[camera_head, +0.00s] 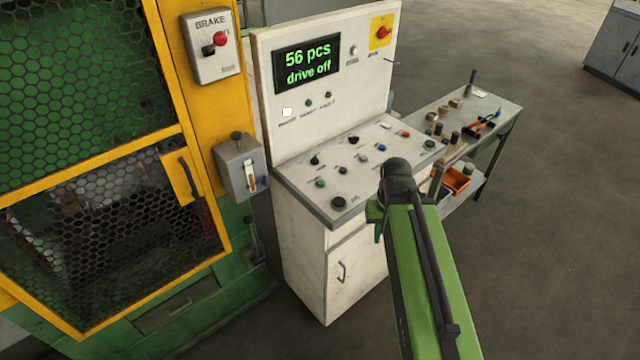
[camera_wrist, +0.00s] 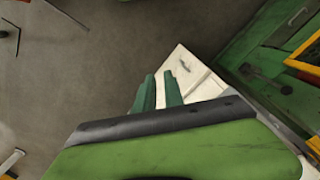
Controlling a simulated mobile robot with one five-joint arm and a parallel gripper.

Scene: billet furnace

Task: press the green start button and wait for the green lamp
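The white control console (camera_head: 318,262) stands in the middle of the head view. A green button (camera_head: 320,183) sits on its sloped desk, near the left front corner. A small dark-green lamp (camera_head: 308,103) is on the upright panel below the display; it does not look lit. My arm reaches in from the lower right, its end at the desk's right front edge, apart from the green button. In the wrist view my gripper (camera_wrist: 160,80) shows two green fingers with a gap between them, empty, above the floor beside the console cabinet. In the head view the fingers are mostly hidden by my arm.
The display (camera_head: 307,62) reads "56 pcs, drive off". A white lamp (camera_head: 287,112) looks lit. Other knobs and buttons crowd the desk. A caged yellow-green machine (camera_head: 90,170) stands left. A side bench (camera_head: 490,112) with tools stands right. The floor in front is clear.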

